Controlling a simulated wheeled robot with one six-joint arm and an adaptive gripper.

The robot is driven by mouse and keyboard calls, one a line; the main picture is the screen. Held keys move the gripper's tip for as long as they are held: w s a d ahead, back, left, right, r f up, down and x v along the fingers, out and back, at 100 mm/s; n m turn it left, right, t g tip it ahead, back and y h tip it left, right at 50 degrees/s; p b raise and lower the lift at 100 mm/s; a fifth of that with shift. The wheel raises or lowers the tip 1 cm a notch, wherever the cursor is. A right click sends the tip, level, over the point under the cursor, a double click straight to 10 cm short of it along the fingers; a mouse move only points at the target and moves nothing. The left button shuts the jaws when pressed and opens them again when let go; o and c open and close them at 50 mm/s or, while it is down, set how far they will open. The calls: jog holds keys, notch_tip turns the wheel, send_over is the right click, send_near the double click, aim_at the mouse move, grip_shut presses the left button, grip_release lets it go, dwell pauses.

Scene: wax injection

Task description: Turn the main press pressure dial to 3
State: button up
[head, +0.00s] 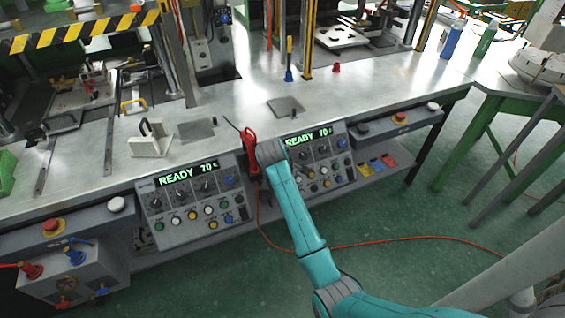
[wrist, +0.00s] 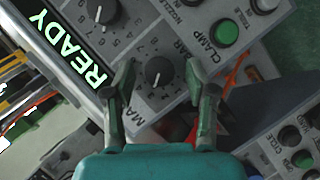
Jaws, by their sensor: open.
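A black round dial (wrist: 159,72) with a pale pointer mark sits on the grey control panel, between the two fingers of my gripper (wrist: 158,85) in the wrist view. Lettering starting with "MA" and "AR" shows beside it, partly covered by the fingers. The pointer's number cannot be read surely. My gripper is open, with one finger on each side of the dial; contact cannot be told. In the head view my teal arm covers part of the right control panel (head: 322,165), and the fingers and dial are hidden there.
A green clamp button (wrist: 227,33) and another black dial (wrist: 104,12) are close to the fingers. A green READY display (wrist: 75,50) is at the left. A red tool (head: 250,150) hangs between the panels. The left control panel (head: 160,208) has several knobs and buttons.

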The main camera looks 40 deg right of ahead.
jog(key=v, duration=1.2)
dwell(0.3)
jog(key=s+a+f+t+y, duration=0.1)
jog(key=s+a+f+t, duration=0.1)
jog(key=s+a+f, duration=0.4)
jog(key=s+a+f+t+y, duration=0.1)
jog(key=s+a+f+t, duration=0.15)
jog(key=s+f, duration=0.45)
jog(key=s+a+f+t+y, duration=0.1)
jog(key=s+a+f, duration=0.3)
jog(key=s, duration=0.5)
jog(key=s+a+r+m+t+y, duration=0.1)
jog(key=s+a+r, duration=0.3)
jog(key=s+r, duration=0.4)
jog(key=s+a+r+m+t+y, duration=0.2)
jog(key=s+r, duration=0.6)
jog(key=s, duration=0.7)
jog(key=shift+s+a+m+t, duration=0.4)
jog(key=shift+a+m+t, duration=0.5)
jog(key=shift+m, duration=0.2)
